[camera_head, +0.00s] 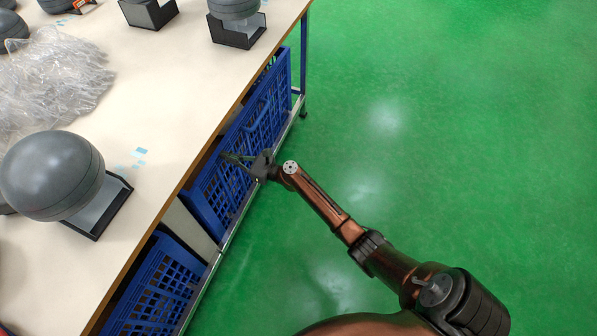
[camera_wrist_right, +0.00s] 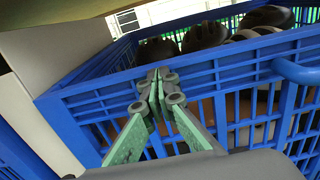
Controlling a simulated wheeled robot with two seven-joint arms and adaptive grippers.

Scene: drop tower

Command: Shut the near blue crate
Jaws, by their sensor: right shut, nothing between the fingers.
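Two blue slatted crates sit on the shelf under the table's edge. My right gripper (camera_head: 230,157) is at the upper blue crate (camera_head: 213,190) in the head view. The other blue crate (camera_head: 160,290) is lower left, partly under the tabletop. In the right wrist view, my right gripper (camera_wrist_right: 157,82) is shut and empty, its fingertips at the front wall of a blue crate (camera_wrist_right: 225,68). I cannot tell whether they touch it. Dark rounded objects (camera_wrist_right: 205,36) lie inside that crate. My left gripper is out of view.
The table (camera_head: 165,105) bears grey spheres on black stands (camera_head: 55,175) and clear plastic wrap (camera_head: 55,85). A metal shelf rail (camera_head: 235,225) runs below the crates. A pale panel (camera_head: 190,225) stands between them. The green floor (camera_head: 450,140) at the right is clear.

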